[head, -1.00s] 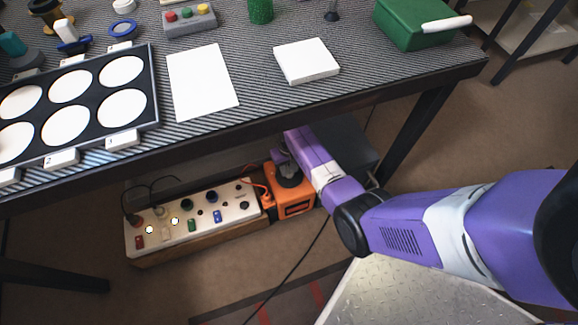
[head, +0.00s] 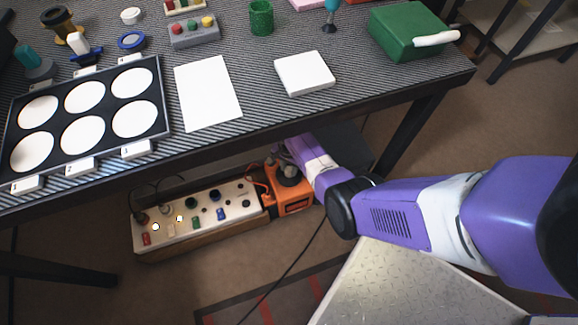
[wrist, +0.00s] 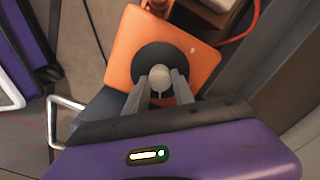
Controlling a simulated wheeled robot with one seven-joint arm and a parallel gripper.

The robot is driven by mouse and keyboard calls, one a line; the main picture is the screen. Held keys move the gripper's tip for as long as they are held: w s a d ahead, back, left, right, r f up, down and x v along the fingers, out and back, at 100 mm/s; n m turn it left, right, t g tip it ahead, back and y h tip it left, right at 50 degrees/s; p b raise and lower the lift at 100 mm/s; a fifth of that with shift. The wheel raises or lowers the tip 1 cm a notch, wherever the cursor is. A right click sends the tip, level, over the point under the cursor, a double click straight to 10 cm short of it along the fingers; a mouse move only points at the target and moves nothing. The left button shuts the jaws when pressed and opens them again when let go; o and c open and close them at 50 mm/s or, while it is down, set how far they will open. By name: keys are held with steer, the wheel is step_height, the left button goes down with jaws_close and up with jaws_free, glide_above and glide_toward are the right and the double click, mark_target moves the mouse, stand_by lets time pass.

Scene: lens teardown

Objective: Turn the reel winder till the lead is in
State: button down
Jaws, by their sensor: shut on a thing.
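The reel winder is an orange box (head: 288,203) on the lower level under the table, at the right end of the white panel. In the wrist view its orange face (wrist: 125,58) shows with a dark round disc (wrist: 168,58) and a pale knob (wrist: 160,82). My gripper (wrist: 160,88) is shut on the knob, one finger on each side. In the head view my forearm hides most of the gripper. An orange-red lead (head: 258,182) runs between the panel and the winder; in the wrist view a red lead (wrist: 243,28) passes at the upper right.
The white panel (head: 195,219) carries several coloured knobs and two lit lamps. The table edge (head: 260,133) overhangs the winder closely. A green box (head: 395,32), white pad (head: 304,73) and lens tray (head: 150,100) rest on top. A black cable (head: 290,262) lies on the floor.

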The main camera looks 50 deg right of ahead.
mark_target(289, 170)
steer(key=m, duration=0.3)
steer(key=shift+m+p, duration=0.3)
steer(key=shift+m, duration=1.7)
steer(key=c, duration=1.1)
jaws_free()
steer(key=shift+o, duration=0.2)
step_height(289, 170, up, 8)
steer(key=p, duration=0.5)
steer(key=shift+f, duration=0.1)
